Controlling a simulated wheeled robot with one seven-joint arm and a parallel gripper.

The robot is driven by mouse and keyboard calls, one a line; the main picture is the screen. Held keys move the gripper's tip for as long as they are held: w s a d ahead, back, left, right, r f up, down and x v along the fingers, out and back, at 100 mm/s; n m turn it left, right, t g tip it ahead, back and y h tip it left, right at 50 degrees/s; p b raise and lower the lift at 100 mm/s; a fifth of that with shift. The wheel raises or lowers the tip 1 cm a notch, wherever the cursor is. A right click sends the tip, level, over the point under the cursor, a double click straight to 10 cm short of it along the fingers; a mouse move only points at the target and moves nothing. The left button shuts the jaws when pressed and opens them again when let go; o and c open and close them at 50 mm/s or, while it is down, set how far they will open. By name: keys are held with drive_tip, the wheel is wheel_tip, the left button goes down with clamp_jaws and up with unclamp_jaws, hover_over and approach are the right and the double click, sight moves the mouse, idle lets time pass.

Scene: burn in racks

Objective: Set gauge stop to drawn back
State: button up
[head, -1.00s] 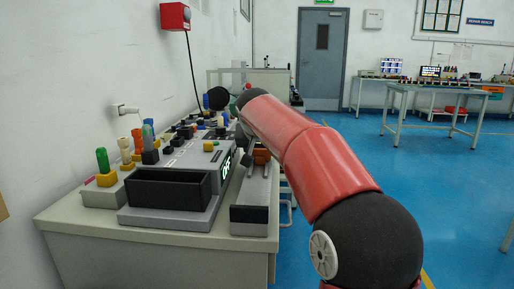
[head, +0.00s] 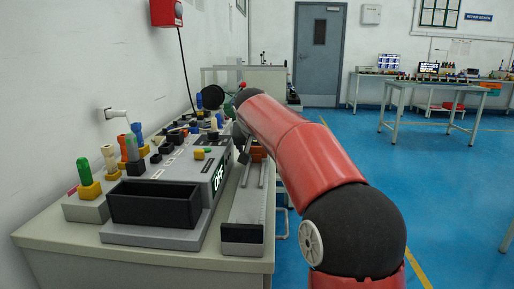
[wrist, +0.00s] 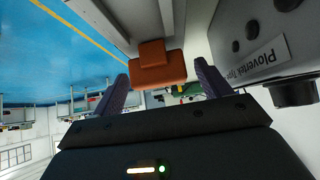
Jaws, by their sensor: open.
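The gauge stop seems to be the orange block (head: 258,153) on the long grey rail (head: 243,232) along the bench's right edge. In the head view my arm partly hides it. In the wrist view the orange block (wrist: 163,68) shows close up, with a raised smaller part on its face. My gripper (wrist: 161,72) is open, its two dark fingers on either side of the block with gaps visible. I cannot tell how far the fingertips reach along the block, or whether either one touches it.
A grey instrument with a black open bin (head: 155,206) and a lit green display (head: 219,178) stands left of the rail. Coloured knobs, including a green one (head: 84,171), stand farther left. The blue floor (head: 450,170) to the right is open.

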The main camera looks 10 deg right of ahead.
drive_tip(key=v, duration=0.7)
drive_tip(key=shift+s+a+r, duration=0.1)
drive_tip(key=shift+s+r, duration=0.2)
